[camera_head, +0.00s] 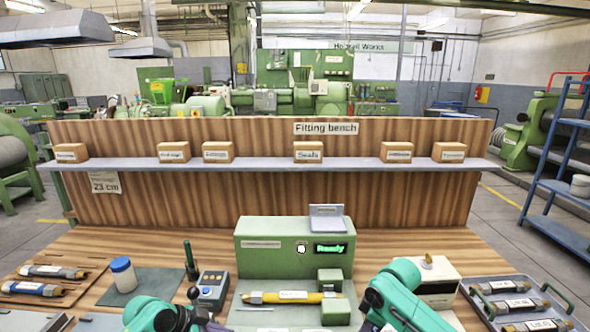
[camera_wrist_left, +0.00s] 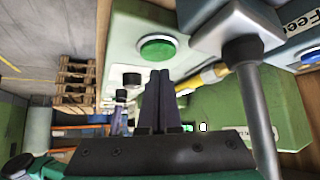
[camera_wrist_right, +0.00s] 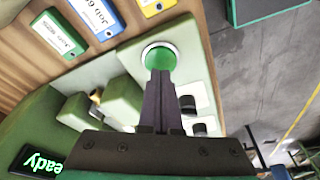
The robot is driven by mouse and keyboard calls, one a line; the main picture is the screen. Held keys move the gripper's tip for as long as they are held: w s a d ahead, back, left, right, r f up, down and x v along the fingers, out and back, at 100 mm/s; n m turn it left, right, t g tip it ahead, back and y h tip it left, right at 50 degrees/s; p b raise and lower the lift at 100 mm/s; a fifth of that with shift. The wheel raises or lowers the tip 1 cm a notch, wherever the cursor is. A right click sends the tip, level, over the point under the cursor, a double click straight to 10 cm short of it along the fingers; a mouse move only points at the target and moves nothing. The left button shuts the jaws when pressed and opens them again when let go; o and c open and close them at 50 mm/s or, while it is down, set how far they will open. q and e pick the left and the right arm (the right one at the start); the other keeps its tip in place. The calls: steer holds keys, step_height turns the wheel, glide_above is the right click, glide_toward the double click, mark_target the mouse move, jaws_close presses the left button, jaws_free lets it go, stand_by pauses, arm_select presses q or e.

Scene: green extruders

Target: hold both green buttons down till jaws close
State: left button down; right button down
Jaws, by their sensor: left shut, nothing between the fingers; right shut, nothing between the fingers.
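In the left wrist view a round green button (camera_wrist_left: 157,48) sits on a pale green housing. My left gripper (camera_wrist_left: 162,72) is shut and empty, its tips just below the button in the picture; contact is unclear. In the right wrist view the other green button (camera_wrist_right: 159,58) has a pale ring. My right gripper (camera_wrist_right: 160,74) is shut and empty, its tips overlapping the button's lower edge; I cannot tell if they press it. The green machine (camera_head: 262,262) shows "Ready" on its display (camera_head: 330,248). Its green jaw blocks (camera_head: 330,279) stand beside a yellow hose (camera_head: 290,297) with metal ends. The head view hides both buttons and fingertips.
A blue-grey control box (camera_head: 210,286) and a white-bodied jar with a blue lid (camera_head: 123,275) stand left of the machine. A cream box (camera_head: 438,279) stands behind my right arm. A metal tray (camera_head: 520,300) with several labelled hoses lies at right. A shelf (camera_head: 275,163) crosses the back.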

arm_select(q)
steer(key=shift+f, duration=1.15)
stand_by(1.3)
steer(key=shift+s, duration=0.15)
arm_select(e)
steer(key=shift+s+f, duration=0.15)
steer(key=shift+f, duration=0.95)
stand_by(1.0)
steer(key=w+a+v, duration=0.1)
steer(key=v, duration=0.7)
steer(key=shift+a+r, duration=0.25)
steer(key=shift+a, duration=0.1)
steer(key=shift+w, duration=0.1)
arm_select(q)
step_height(320, 180, up, 8)
steer(key=shift+w, duration=0.2)
steer(key=shift+r, duration=0.1)
